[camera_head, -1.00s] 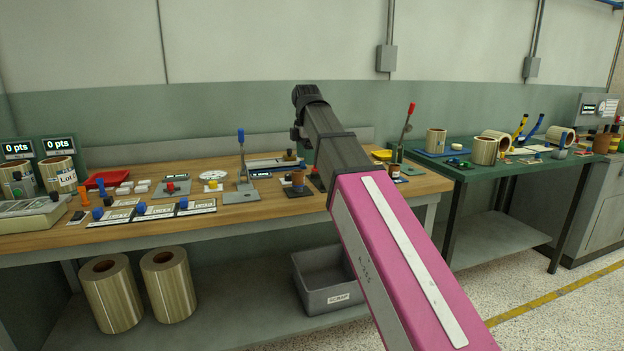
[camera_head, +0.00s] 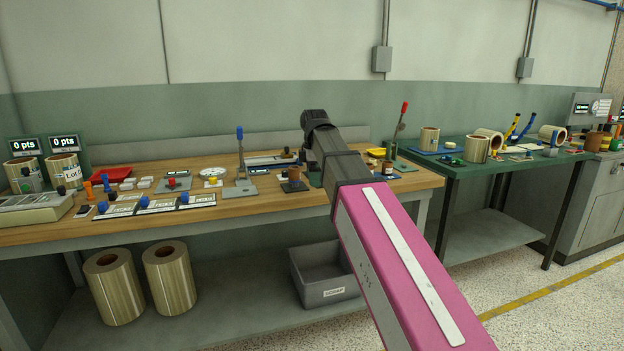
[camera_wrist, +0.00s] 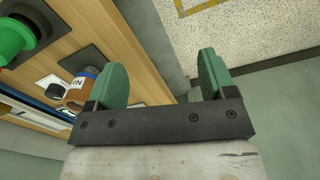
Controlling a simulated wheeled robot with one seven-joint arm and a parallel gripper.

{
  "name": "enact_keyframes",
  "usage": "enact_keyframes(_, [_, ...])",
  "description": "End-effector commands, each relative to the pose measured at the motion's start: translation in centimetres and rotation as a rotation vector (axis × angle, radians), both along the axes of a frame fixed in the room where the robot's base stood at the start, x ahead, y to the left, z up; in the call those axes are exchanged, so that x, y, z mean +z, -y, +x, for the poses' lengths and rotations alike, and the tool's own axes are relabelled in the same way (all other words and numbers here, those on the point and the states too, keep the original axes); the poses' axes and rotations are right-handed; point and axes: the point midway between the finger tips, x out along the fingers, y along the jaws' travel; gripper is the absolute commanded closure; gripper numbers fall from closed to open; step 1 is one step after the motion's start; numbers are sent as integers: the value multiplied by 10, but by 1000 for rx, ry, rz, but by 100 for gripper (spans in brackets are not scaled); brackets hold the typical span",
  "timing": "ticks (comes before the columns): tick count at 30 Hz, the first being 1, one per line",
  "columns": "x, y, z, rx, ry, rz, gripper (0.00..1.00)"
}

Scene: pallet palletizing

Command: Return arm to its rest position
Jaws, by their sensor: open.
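My arm (camera_head: 410,270) reaches from the bottom right of the head view up over the bench, with its pink link in front and its dark wrist end over the bench's right part. My gripper itself is hidden there. In the wrist view my gripper (camera_wrist: 162,80) shows two green fingers set wide apart, with nothing between them. The wooden bench (camera_head: 225,200) lies behind and below the arm in the head view. In the wrist view the bench edge and an orange-brown jar (camera_wrist: 82,88) are left of the fingers.
A green table (camera_head: 455,172) with paper rolls stands at the right. A grey scrap bin (camera_head: 330,291) sits on the shelf below the bench, beside two large rolls (camera_head: 115,290). The speckled floor (camera_head: 520,310) at the right is clear. A blue-handled press (camera_head: 240,165) stands on the bench.

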Motion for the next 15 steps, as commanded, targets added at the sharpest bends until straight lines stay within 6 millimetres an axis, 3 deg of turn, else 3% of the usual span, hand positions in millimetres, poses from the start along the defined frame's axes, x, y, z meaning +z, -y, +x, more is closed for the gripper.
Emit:
enact_keyframes(5, [-47,19,-2,-144,-2,-1,23])
enact_keyframes(15, [-167,69,-19,-566,-2,-1,23])
